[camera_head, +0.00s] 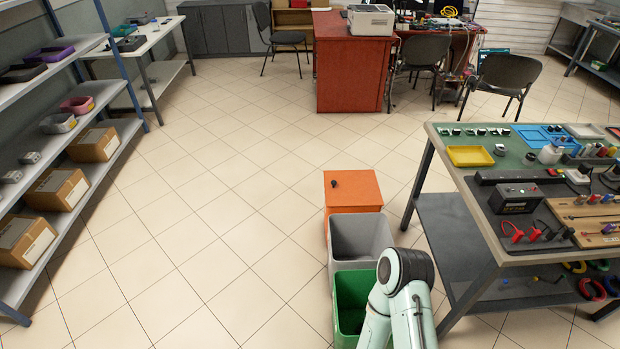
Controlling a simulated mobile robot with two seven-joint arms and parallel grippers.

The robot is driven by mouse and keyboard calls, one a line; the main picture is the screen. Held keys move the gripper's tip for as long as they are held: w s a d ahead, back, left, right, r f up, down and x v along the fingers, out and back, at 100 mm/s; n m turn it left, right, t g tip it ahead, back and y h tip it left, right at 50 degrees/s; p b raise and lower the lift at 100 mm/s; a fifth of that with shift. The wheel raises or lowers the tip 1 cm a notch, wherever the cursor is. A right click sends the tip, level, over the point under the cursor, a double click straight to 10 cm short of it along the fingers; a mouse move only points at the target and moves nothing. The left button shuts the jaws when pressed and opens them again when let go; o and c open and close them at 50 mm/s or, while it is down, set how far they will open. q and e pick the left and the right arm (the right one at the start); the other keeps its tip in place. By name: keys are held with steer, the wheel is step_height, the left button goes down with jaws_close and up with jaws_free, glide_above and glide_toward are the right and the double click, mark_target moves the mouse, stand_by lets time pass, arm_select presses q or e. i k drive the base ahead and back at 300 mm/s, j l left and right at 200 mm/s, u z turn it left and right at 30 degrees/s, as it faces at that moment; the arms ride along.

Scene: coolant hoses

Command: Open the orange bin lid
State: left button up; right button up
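An orange bin (326,211) stands on the floor near the middle of the head view. Its flat orange lid (353,192) is closed on top, with a small black knob (334,184) near the far left part. One of my arms, pale green with a dark joint, shows at the bottom centre right. No gripper of mine is in view. The lid is untouched.
An open grey bin (361,240) and an open green bin (352,297) stand in line in front of the orange one. A workbench (455,168) stands close on the right. Shelves (78,200) line the left. The tiled floor (200,220) left of the bins is clear.

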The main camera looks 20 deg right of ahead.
mark_target(344, 188)
steer(key=i+j+u, duration=0.1)
steer(key=i+j, duration=0.15)
steer(key=i, duration=0.15)
steer(key=i+j+u, duration=0.1)
steer(key=i+j, duration=0.4)
steer(key=i, duration=0.25)
steer(key=i+l+z, duration=0.15)
steer(key=i+z, duration=0.6)
steer(key=i+j+z, duration=0.2)
steer(key=i+z, duration=0.15)
steer(key=i, duration=0.2)
steer(key=i+l+z, duration=0.25)
steer(key=i, duration=0.25)
steer(key=i+z, duration=0.3)
steer(key=i, duration=0.15)
